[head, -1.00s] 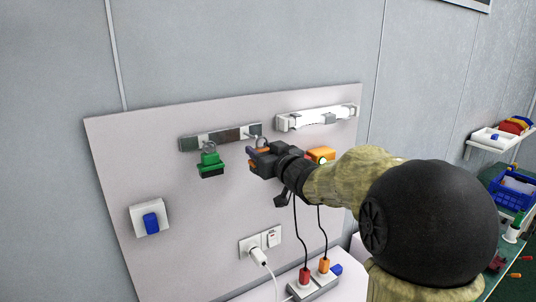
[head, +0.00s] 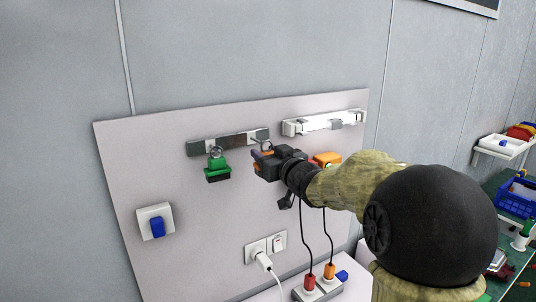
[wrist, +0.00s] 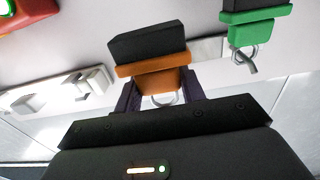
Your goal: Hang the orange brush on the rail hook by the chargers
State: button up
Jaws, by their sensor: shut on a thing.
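The orange brush (wrist: 155,70), with a black bristle block, is between the fingers of my gripper (wrist: 160,93) in the wrist view. A metal ring shows behind its orange body; I cannot tell whether it is over a hook. In the head view my gripper (head: 260,160) is just below the right end of the dark grey rail (head: 230,142), and mostly hides the brush. A ring shows above the gripper there. A green brush (head: 217,167) hangs from the rail's left part; it also shows at top right in the wrist view (wrist: 250,32).
A white fixture (head: 325,123) is mounted right of the rail. An orange charger (head: 327,158) is partly behind my arm. Below are a wall socket (head: 257,250) and a power strip (head: 318,290) with red and orange plugs. A blue-switched box (head: 155,222) is at left.

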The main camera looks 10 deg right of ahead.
aim_at(252, 143)
jog(key=shift+d, duration=0.15)
jog(key=shift+w, duration=0.15)
dwell(0.4)
jog(key=shift+w+a, duration=0.25)
jog(key=shift+w, duration=0.35)
jog(key=shift+w, duration=0.1)
jog(key=shift+w+a, duration=0.25)
jog(key=shift+w, duration=0.4)
jog(key=shift+w+p, duration=0.1)
jog(key=shift+p, duration=0.2)
dwell(0.6)
jog(key=shift+w+a, duration=0.2)
jog(key=shift+w, duration=0.3)
jog(key=shift+w+a, duration=0.1)
jog(key=shift+w, duration=0.2)
jog(key=shift+f, duration=0.1)
